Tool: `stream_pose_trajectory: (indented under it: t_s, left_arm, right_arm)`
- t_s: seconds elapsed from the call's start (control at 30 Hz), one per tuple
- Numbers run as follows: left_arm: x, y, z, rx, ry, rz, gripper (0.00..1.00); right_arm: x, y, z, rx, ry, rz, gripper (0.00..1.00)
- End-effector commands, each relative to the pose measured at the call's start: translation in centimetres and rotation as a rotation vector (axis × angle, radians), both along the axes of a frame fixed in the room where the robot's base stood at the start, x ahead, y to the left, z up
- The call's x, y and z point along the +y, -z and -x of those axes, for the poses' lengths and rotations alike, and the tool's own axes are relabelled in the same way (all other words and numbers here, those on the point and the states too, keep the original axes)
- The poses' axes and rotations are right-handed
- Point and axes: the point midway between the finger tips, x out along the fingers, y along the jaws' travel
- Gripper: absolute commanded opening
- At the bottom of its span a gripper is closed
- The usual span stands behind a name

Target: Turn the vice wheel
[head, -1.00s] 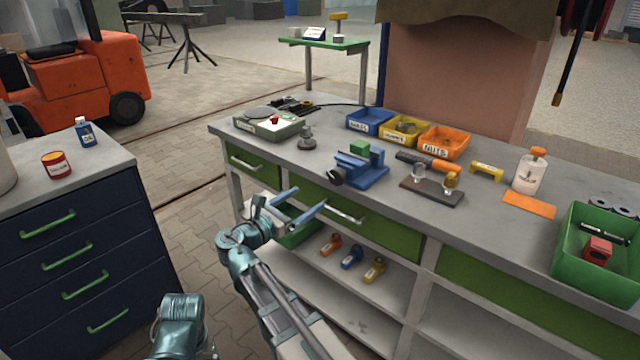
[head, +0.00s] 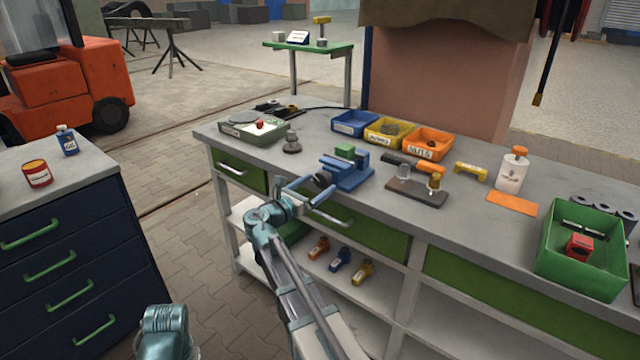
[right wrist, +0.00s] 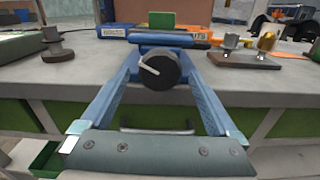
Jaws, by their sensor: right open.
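The blue vice (head: 348,172) stands near the front edge of the bench with a green block (head: 345,152) at its top. Its dark round wheel (head: 322,180) faces the bench front. In the right wrist view the wheel (right wrist: 158,70) has a light handle across its face and sits between my two blue fingers. My right gripper (head: 318,190) is open, its fingers on either side of the wheel. Whether they touch it I cannot tell. My left gripper is not seen; a teal arm part of mine shows at the bottom left.
Blue, yellow and orange bins (head: 428,143) stand behind the vice. A dark board with fittings (head: 416,192) lies to its right, and a small grey stand (head: 292,143) to its left. A drawer handle (head: 330,219) juts out below the bench edge.

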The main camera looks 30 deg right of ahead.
Motion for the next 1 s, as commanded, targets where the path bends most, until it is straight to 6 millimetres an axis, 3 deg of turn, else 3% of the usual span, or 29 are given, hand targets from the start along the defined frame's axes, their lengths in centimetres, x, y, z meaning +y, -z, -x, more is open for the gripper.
stream_pose_trajectory:
  t_s: [0.2,0.53,1.0]
  left_arm:
    - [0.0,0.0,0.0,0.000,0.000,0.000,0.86]
    - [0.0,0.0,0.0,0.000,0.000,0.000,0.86]
    - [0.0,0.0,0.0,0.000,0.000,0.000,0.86]
  right_arm:
    - [-1.5,0.0,-0.6,0.000,0.000,0.000,0.96]
    - [-1.7,0.0,-0.7,0.000,-0.001,0.000,0.96]
    - [-1.7,0.0,-0.7,0.000,-0.001,0.000,0.11]
